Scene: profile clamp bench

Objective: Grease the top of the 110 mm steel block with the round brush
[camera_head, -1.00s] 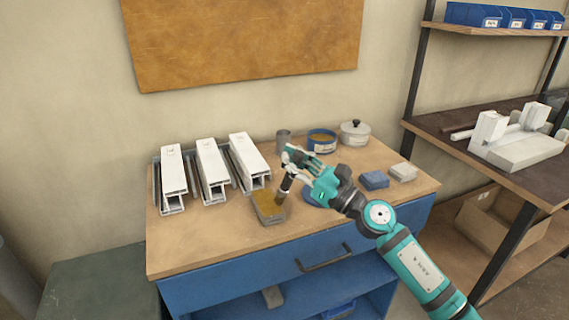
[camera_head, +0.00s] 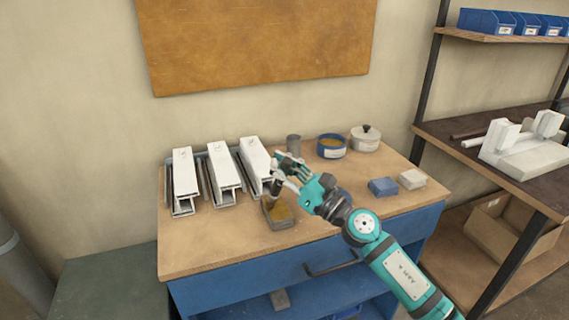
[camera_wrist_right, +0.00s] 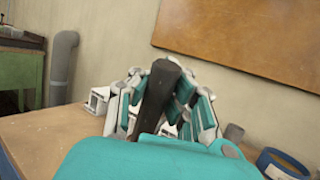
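The steel block (camera_head: 280,216) sits near the front middle of the bench, with an amber, grease-like coat over most of its visible top. My right gripper (camera_head: 284,172) is above the block's back end, shut on the round brush (camera_head: 275,188). The brush points down, its lower end over the block's back left part; I cannot tell whether the bristles touch. In the right wrist view, the brush's dark handle (camera_wrist_right: 158,92) stands tilted between the fingers. My left gripper is not in view.
Three white profiles (camera_head: 222,165) in grey clamps stand left of the block. Behind are a grey cup (camera_head: 293,145), a blue tin (camera_head: 331,153) with amber contents and a lidded pot (camera_head: 366,141). A blue block (camera_head: 383,187) and a pale block (camera_head: 411,180) lie right. The front left bench is clear.

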